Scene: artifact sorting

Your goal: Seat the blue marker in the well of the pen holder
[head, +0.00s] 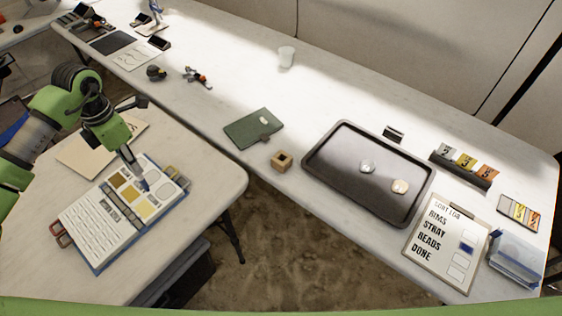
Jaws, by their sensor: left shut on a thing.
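The pen holder (277,166) is a small tan block with a dark square well in its top. It stands near the front edge of the long white table, with its well empty. My left gripper (128,154) is over the open binder on the near table, left of the pen holder and well apart from it. It is shut on the blue marker (143,184), which points down with its lower end over the binder page. I cannot tell whether the marker touches the page. The gripper hides its upper part. My right gripper is out of view.
The open binder (90,225) lies on the near table (215,165). A gap with bare floor separates the two tables. A green notebook (250,130) lies behind the pen holder, and a dark tray (345,175) is to its right. A clipboard (425,265) lies farther right.

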